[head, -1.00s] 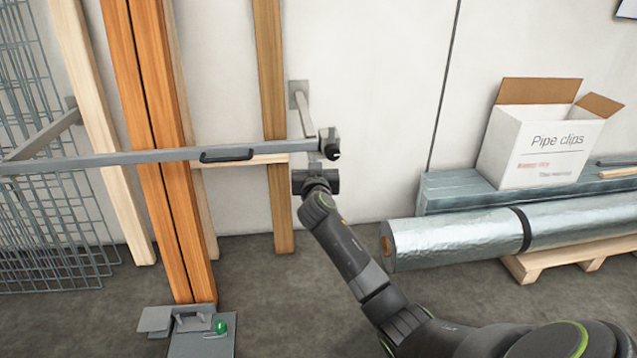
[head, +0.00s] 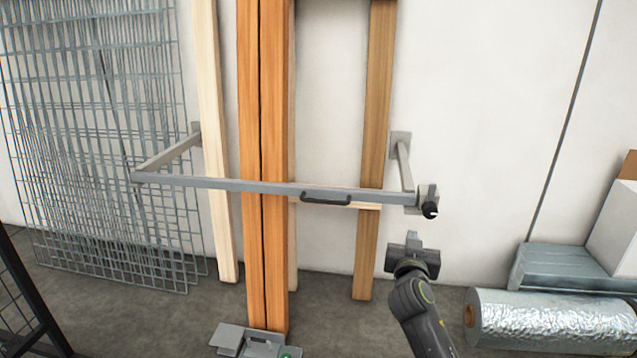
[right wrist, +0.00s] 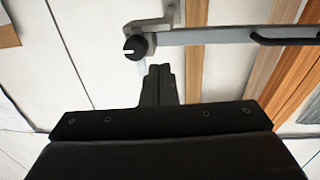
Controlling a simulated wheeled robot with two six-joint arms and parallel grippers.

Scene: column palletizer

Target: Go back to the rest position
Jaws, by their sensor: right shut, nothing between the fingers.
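My right gripper (head: 412,240) is shut and empty. In the head view it shows just below the right end of a grey horizontal bar (head: 240,187), with a small gap between them. The bar has a dark handle (head: 325,198) and a black knob (head: 430,211) at its right end. In the right wrist view my shut fingers (right wrist: 158,70) point up at the bar, close to the black knob (right wrist: 135,47). My left gripper is not in view.
Orange wooden posts (head: 263,150) and paler boards (head: 215,140) stand behind the bar. Wire mesh panels (head: 95,130) lean at the left. A grey metal foot plate (head: 232,337) sits on the floor. A foil-wrapped roll (head: 550,318) lies at the lower right. Bare wall is right of the bar.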

